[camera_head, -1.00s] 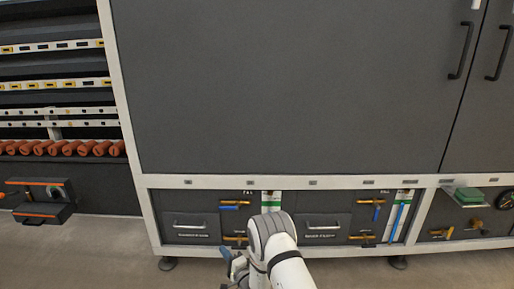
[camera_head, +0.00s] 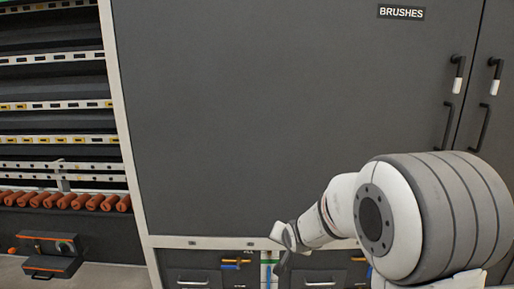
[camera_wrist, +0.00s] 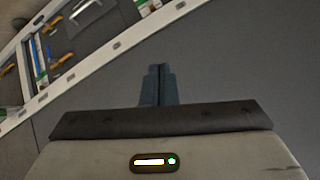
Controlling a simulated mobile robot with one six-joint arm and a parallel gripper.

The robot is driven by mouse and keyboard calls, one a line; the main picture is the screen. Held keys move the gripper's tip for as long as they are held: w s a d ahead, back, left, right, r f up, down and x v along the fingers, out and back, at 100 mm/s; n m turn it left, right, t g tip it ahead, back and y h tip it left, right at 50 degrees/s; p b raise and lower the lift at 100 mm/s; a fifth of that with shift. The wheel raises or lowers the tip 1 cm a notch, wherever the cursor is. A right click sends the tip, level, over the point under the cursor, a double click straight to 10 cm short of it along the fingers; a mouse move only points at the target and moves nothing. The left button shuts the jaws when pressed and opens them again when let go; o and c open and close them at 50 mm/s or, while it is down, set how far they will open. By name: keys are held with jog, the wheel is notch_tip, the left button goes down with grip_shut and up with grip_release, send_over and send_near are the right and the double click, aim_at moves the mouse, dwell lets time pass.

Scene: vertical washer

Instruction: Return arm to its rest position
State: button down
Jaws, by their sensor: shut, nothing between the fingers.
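My gripper (camera_wrist: 158,86) shows in the wrist view with its two dark fingers together and nothing between them. In the head view my arm is raised and bent at the lower right, in front of the large grey panel (camera_head: 270,120). The fingers are hard to make out there, near the end of the arm above the lower white frame rail (camera_head: 205,243).
Lower drawers (camera_head: 187,279) and valves (camera_head: 238,263) sit below the rail. Shelves with a row of orange cylinders (camera_head: 65,201) and a dark box (camera_head: 48,255) are at the left.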

jog(key=s+d+r+n+g+p, duration=0.1)
jog(key=s+d+r+g+p, duration=0.1)
jog(key=s+r, duration=0.4)
jog(key=s+d+r+n+g+p, duration=0.2)
jog(key=s+r+p, duration=0.3)
jog(key=s, duration=0.9)
jog(key=s+d+r+n+g+h+p, duration=0.1)
jog(key=s+d+r+g+p, duration=0.1)
jog(key=s+r+p, duration=0.2)
jog(key=s+r, duration=0.3)
jog(key=s, duration=0.3)
jog(key=shift+d+n+g, duration=0.3)
jog(key=shift+d, duration=0.05)
jog(key=shift+f, duration=0.1)
